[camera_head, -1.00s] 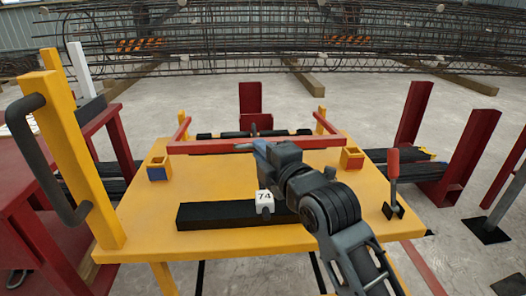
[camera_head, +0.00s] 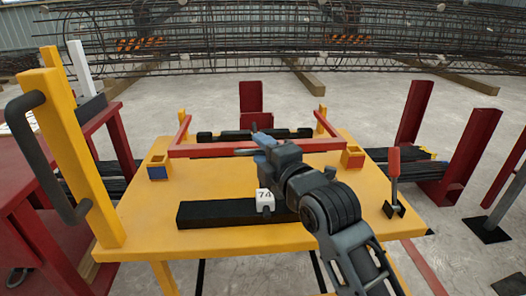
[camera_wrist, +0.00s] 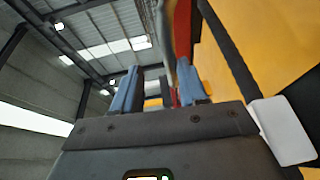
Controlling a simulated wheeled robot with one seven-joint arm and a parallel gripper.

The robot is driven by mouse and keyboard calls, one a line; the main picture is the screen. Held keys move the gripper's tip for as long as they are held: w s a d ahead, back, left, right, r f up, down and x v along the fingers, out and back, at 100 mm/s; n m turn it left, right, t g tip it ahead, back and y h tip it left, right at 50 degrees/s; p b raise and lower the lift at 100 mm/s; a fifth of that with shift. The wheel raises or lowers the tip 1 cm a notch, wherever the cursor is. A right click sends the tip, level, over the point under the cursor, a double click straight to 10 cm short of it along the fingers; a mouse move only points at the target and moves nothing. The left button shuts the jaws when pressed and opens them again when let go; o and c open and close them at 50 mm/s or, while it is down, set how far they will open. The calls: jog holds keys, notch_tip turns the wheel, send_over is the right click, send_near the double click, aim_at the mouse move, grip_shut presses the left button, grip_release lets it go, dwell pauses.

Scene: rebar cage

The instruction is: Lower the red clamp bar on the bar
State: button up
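The red clamp bar (camera_head: 205,151) is the front piece of a red U-shaped frame, raised over the back of the yellow table (camera_head: 150,215). Its side arms run back to yellow posts. My gripper (camera_head: 262,141) is at the middle of the clamp bar. In the wrist view its blue fingers (camera_wrist: 158,88) are apart, with part of the red bar (camera_wrist: 183,35) and a grey rod between or just beyond them. A gap shows beside the left finger, and contact is unclear. A black bar (camera_head: 225,135) lies behind the clamp bar.
A black block (camera_head: 215,214) and a white cube marked 74 (camera_head: 265,197) are at the table front. A red-handled lever (camera_head: 393,165) stands at right. A yellow post with a dark handle (camera_head: 62,150) rises at left. Small yellow boxes flank the clamp bar.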

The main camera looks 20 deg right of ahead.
jog(key=shift+s+d+r, duration=0.1)
jog(key=shift+s+d, duration=0.05)
jog(key=shift+s, duration=1.15)
jog(key=shift+s+d+r, duration=0.1)
jog(key=shift+s+d, duration=0.1)
jog(key=shift+s, duration=1.1)
jog(key=shift+s+d, duration=0.15)
jog(key=shift+s, duration=1.15)
jog(key=shift+s, duration=0.1)
